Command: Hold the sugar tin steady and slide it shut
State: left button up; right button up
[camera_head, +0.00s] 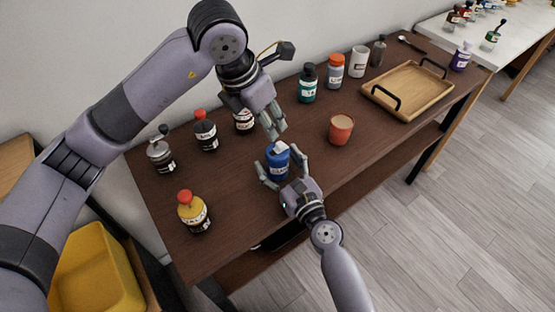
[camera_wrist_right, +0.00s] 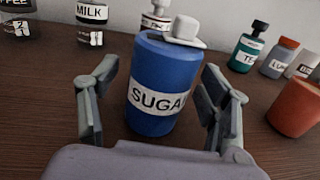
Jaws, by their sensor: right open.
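The blue sugar tin (camera_head: 277,164) stands upright on the dark wooden table; its SUGAR label faces the right wrist view (camera_wrist_right: 162,88). A white lid piece with a raised knob (camera_wrist_right: 186,30) sits on its top, off toward the right. My right gripper (camera_head: 268,176) is open, with one finger on each side of the tin; in the right wrist view (camera_wrist_right: 155,105) gaps show between fingers and tin. My left gripper (camera_head: 276,134) is above and just behind the tin, its fingers pointing down close together. Whether it is open or shut is unclear, as is any touch on the lid.
A terracotta cup (camera_head: 341,130) stands right of the tin. Labelled bottles and jars line the back, with a yellow, red-capped bottle (camera_head: 194,213) at the front left. A wooden tray (camera_head: 408,112) lies farther right. Table around the tin is mostly clear.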

jog(key=shift+w+a, duration=0.1)
jog(key=shift+w, duration=0.1)
jog(key=shift+c, duration=0.5)
jog(key=c, duration=1.2)
jog(key=shift+c, duration=0.2)
dwell(0.5)
